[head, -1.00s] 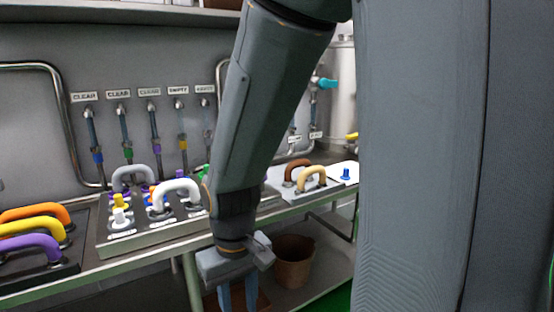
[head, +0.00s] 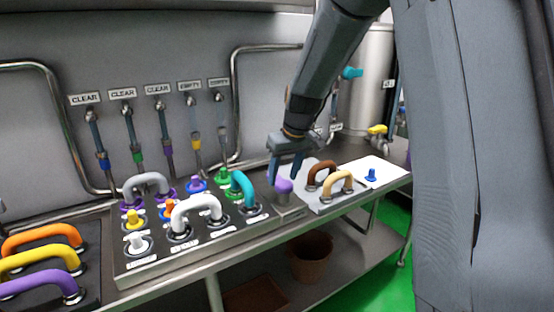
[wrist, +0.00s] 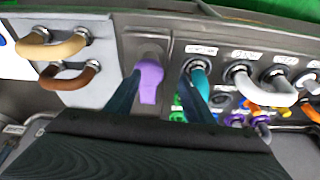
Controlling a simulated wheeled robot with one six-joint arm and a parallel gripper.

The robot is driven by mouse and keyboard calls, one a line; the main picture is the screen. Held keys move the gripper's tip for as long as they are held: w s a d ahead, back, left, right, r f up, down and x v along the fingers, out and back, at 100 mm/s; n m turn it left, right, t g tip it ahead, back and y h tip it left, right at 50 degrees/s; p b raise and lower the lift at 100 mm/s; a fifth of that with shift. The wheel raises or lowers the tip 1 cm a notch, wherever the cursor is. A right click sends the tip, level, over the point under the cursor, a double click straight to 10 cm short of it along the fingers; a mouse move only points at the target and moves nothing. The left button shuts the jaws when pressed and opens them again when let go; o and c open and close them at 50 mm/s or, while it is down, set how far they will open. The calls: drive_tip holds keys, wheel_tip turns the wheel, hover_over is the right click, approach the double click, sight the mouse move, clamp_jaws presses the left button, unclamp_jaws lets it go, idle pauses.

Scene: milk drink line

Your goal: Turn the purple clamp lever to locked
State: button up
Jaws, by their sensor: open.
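The purple clamp lever (head: 284,186) stands on a small metal block (head: 289,205) at the right end of the port panel. In the wrist view the lever (wrist: 150,82) shows between my two fingers, nearer the left one. My gripper (head: 284,177) is open above and around the lever in the head view. It also shows in the wrist view (wrist: 157,80), its fingers apart and pointing at the block. I cannot tell whether the fingers touch the lever.
A teal hose loop (head: 242,187) stands close on the left, by the right finger in the wrist view. Brown (head: 321,172) and tan (head: 338,184) loops stand on a plate to the right. White loop (head: 197,210) and several coloured plugs fill the panel.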

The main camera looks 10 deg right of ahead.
sight(281, 180)
drive_tip(key=shift+n+t, duration=0.4)
drive_tip(key=w+r, duration=0.1)
drive_tip(key=w, duration=0.1)
drive_tip(key=w+r+p, duration=0.1)
drive_tip(key=w+r, duration=0.1)
drive_tip(key=w, duration=0.1)
drive_tip(key=shift+w+d, duration=0.3)
drive_tip(key=shift+p+x, duration=1.25)
drive_tip(key=shift+x, duration=2.5)
drive_tip(key=shift+a, duration=0.1)
clamp_jaws()
